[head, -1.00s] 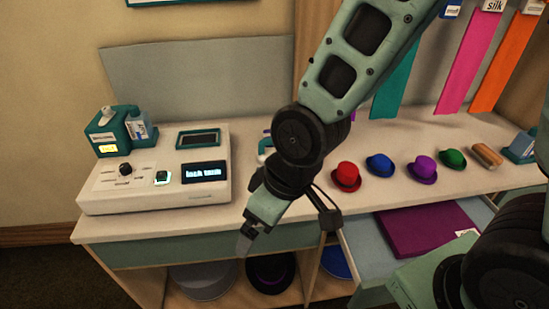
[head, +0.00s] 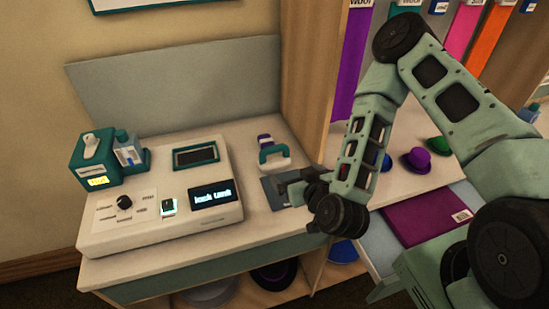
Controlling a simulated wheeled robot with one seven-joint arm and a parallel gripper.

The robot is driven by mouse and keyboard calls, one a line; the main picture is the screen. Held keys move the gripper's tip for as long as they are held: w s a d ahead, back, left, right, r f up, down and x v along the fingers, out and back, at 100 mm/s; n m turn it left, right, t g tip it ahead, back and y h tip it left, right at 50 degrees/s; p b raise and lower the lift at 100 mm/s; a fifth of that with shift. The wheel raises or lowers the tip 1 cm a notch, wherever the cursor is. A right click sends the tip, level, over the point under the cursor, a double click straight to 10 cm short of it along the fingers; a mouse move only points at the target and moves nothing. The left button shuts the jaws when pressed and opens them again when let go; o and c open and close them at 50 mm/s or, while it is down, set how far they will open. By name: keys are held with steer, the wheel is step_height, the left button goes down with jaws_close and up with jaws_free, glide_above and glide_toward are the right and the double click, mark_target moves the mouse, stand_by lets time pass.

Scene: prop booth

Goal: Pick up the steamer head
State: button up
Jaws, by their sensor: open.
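The steamer head, as best I can tell, is the small teal-and-white piece with a looped handle (head: 272,152). It lies on the counter just right of the white control unit, with a white and purple part behind it. My gripper (head: 281,188) is open and empty, in front of the steamer head and a little to its right. It is apart from the steamer head and hangs over a dark blue-grey pad (head: 270,195) on the counter. My wrist hides part of this pad.
The white control unit (head: 160,205) with a lit display fills the left of the counter. A teal tank (head: 93,160) stands at its back left. A wooden divider (head: 308,80) rises behind my arm. Hats, including a purple one (head: 416,160), and an open drawer (head: 380,245) are to the right.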

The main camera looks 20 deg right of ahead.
mark_target(276, 152)
steer(key=b+x, duration=0.3)
steer(key=x, duration=0.8)
steer(key=shift+w+d, duration=0.15)
steer(key=shift+w, duration=0.25)
steer(key=x, duration=0.2)
steer(key=p+x, duration=0.1)
steer(key=x, duration=0.1)
steer(key=shift+w+r, duration=0.1)
steer(key=shift+w, duration=0.25)
steer(key=shift+w+f, duration=0.25)
steer(key=shift+w, duration=0.2)
steer(key=c, duration=1)
steer(key=shift+r, duration=0.1)
